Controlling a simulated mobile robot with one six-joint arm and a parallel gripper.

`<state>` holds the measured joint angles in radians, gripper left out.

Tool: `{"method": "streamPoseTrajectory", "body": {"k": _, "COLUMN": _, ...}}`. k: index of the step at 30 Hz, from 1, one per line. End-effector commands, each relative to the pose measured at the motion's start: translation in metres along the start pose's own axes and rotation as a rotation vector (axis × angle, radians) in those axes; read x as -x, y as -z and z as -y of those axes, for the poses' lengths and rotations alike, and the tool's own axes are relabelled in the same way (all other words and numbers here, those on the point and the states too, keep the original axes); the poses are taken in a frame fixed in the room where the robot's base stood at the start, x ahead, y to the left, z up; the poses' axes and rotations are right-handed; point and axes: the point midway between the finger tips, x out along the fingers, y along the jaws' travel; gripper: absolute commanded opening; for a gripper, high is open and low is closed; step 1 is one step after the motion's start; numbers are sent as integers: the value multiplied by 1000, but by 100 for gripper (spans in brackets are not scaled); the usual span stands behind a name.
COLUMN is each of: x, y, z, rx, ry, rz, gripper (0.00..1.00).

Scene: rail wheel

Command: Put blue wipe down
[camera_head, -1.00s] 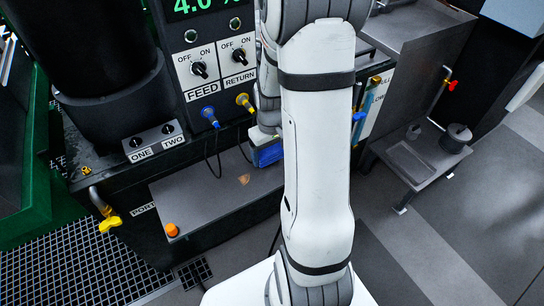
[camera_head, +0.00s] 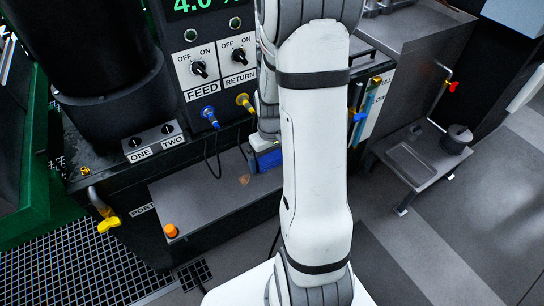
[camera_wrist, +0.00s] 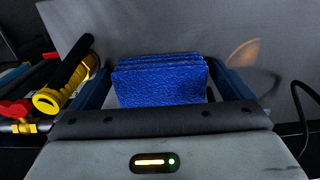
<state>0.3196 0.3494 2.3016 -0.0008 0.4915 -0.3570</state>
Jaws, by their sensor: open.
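The blue wipe (camera_wrist: 161,82) is a folded, textured blue stack in the middle of the wrist view. It lies between the two blue fingers of my gripper (camera_wrist: 165,78), with a narrow gap visible at each side. My gripper is open around it. Behind the wipe is the grey shelf surface (camera_wrist: 185,30); whether the wipe's underside touches it is hidden. In the head view, a blue patch at my gripper (camera_head: 265,159) shows low over the back right of the grey shelf (camera_head: 205,200), partly hidden by my arm.
A brown stain (camera_head: 244,180) marks the shelf. A yellow-and-black fitting (camera_wrist: 65,78) and red-handled valve (camera_wrist: 15,110) lie left in the wrist view.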

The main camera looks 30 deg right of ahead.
Motion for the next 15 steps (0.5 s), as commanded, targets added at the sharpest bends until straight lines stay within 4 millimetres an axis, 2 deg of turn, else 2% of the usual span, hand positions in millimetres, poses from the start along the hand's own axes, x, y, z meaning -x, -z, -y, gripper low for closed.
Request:
{"method": "streamPoseTrajectory", "body": {"k": 5, "x": 22, "y": 1, "z": -1, "rx": -1, "ry": -2, "rz": -5, "gripper": 100}}
{"method": "streamPoseTrajectory", "body": {"k": 15, "x": 94, "y": 1, "z": -1, "rx": -1, "ry": -2, "rz": -5, "gripper": 100}}
